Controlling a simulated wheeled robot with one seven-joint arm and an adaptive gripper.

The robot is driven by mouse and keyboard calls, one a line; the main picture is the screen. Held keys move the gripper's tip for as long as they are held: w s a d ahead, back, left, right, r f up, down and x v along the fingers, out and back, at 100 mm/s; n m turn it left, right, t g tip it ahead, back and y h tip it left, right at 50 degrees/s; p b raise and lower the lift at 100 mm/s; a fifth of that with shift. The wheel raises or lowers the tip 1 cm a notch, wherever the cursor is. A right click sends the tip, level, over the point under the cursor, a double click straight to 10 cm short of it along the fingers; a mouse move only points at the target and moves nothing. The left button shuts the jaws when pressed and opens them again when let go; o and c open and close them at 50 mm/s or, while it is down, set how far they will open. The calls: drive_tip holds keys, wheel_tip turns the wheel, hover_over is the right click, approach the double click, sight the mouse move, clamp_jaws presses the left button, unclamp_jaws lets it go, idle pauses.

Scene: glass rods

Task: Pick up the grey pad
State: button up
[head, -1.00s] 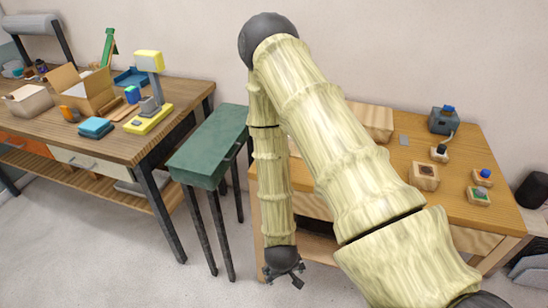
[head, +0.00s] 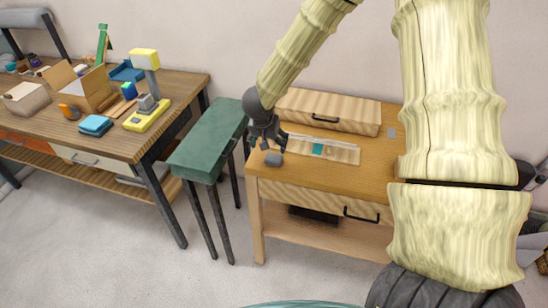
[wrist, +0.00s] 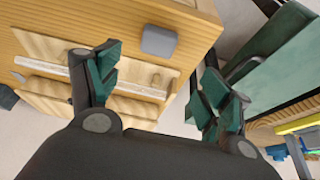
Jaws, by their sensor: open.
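The grey pad (head: 273,160) is a small rounded block lying on the wooden table near its front left corner. In the wrist view the pad (wrist: 159,41) shows beyond and between the fingertips, near the table edge. My gripper (head: 268,143) hangs just above and behind the pad in the head view. Its fingers, with dark green tips, are spread wide in the wrist view (wrist: 158,80), with nothing between them. The pad is apart from both fingers.
A wooden tray (head: 343,153) with a rod and a teal piece lies right of the pad. A wooden drawer box (head: 330,110) stands behind. A green narrow stand (head: 205,145) is left of the table. A cluttered workbench (head: 60,128) stands further left.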

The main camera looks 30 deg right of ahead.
hover_over(274, 156)
drive_tip(key=s+a, duration=0.1)
drive_tip(key=a, duration=0.1)
drive_tip(key=shift+s+f, duration=0.1)
drive_tip(key=shift+f, duration=2.4)
drive_tip(key=shift+d+p+x, duration=0.15)
drive_tip(key=shift+p+x, duration=0.35)
drive_tip(key=shift+x, duration=0.3)
drive_tip(key=shift+d+p+x, duration=0.15)
drive_tip(key=shift+p+x, duration=0.35)
drive_tip(key=shift+x, duration=0.3)
drive_tip(key=shift+d+f, duration=0.2)
drive_tip(key=shift+f, duration=0.65)
drive_tip(key=shift+c, duration=0.4)
drive_tip(key=c, duration=0.9)
